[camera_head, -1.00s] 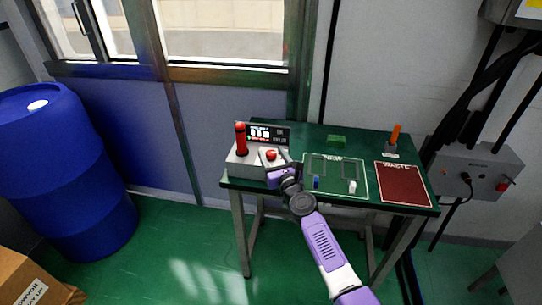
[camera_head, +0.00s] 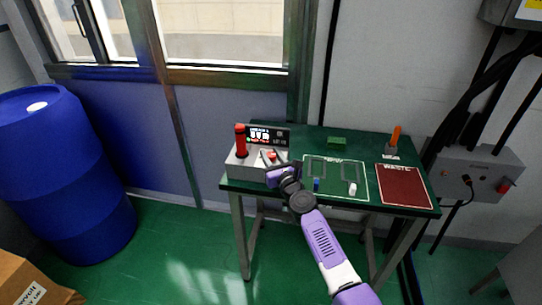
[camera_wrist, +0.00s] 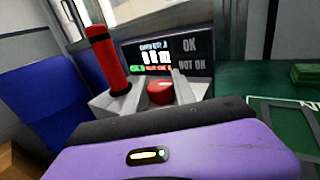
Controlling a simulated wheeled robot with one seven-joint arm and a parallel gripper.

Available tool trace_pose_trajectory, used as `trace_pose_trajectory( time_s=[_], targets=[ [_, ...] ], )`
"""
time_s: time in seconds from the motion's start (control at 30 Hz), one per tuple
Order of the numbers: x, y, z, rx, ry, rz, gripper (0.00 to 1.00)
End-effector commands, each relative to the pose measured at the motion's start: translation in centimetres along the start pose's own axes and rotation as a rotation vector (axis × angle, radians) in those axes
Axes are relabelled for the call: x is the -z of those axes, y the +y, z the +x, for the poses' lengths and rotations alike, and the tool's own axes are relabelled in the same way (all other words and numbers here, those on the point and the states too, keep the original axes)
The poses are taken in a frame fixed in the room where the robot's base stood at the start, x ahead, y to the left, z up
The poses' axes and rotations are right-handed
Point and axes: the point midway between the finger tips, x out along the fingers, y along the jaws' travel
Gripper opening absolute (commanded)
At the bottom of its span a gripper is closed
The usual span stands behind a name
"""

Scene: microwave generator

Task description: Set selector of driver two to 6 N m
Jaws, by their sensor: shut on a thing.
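A grey box (camera_head: 240,168) stands at the left end of the green table. It carries a round red knob (camera_wrist: 160,91), an upright red handle with black bands (camera_wrist: 106,62) and a black display (camera_wrist: 160,57). The display has white figures, too small to read surely, with OK and NOT OK beside them. My gripper (camera_wrist: 158,94) is shut on the red knob, one finger on each side. In the head view my gripper (camera_head: 270,160) covers part of the knob. Any scale marks around the knob cannot be made out.
On the green table (camera_head: 305,138) are a white-outlined mat (camera_head: 335,192) with small blue and white pieces, a green block (camera_head: 337,140), a dark red WASTE mat (camera_head: 403,186) and an orange handle in a holder (camera_head: 395,138). A window is behind; a blue barrel (camera_head: 65,170) stands left.

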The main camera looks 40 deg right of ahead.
Motion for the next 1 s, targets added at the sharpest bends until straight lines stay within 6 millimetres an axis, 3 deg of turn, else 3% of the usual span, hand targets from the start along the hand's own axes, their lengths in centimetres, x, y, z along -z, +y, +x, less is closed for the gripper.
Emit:
trace_pose_trajectory(
  time_s=[1.0],
  targets=[
    [0.11, -0.01, 0.03, -0.630, -0.002, 0.001, 0.00]
  ],
)
